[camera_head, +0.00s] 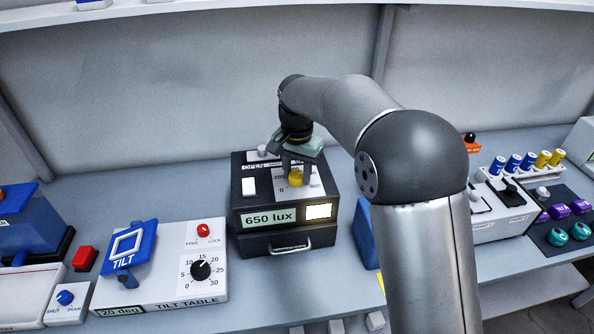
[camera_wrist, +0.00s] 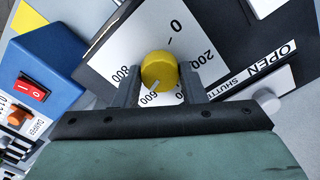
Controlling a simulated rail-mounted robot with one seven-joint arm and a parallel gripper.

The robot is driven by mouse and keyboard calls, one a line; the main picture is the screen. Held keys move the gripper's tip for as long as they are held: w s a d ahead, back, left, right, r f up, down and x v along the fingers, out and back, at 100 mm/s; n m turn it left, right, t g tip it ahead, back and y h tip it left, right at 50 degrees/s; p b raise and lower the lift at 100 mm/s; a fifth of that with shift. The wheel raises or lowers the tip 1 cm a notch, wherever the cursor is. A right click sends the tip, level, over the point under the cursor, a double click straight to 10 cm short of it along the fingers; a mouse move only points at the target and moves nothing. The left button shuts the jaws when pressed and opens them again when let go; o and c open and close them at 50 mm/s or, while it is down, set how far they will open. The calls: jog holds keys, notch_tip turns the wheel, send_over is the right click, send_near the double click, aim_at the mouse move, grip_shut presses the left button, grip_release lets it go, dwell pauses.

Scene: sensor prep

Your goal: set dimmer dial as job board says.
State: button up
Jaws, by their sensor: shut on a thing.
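The yellow dimmer dial (camera_head: 296,177) is on the top of a black box (camera_head: 243,205) in the head view. In the wrist view the dial (camera_wrist: 158,70) sits on a white scale plate (camera_wrist: 138,38) with 0, 200, 600 and 800 readable. Its pale pointer mark lies near 600. My gripper (camera_head: 298,166) reaches down over the dial and is shut on it, with one finger on each side in the wrist view (camera_wrist: 160,84). The box's display (camera_head: 270,218) reads 650 lux, beside a lit white panel (camera_head: 319,211). No job board is readable.
A shutter slider knob (camera_wrist: 266,101) marked OPEN is near my gripper. A tilt table (camera_head: 165,280) with a black dial and blue plate stands left. Blue and yellow cylinders (camera_head: 527,163) stand in a rack at right. My arm covers the bench right of the box.

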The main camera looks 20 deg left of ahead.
aim_at(297, 174)
jog(key=m, duration=0.4)
jog(key=shift+m, duration=0.3)
jog(key=shift+m+p, duration=0.35)
jog(key=shift+m, duration=1.95)
jog(key=o, duration=1)
notch_tip(297, 174, up, 18)
jog(key=shift+f+b, duration=0.25)
jog(key=shift+b, duration=0.1)
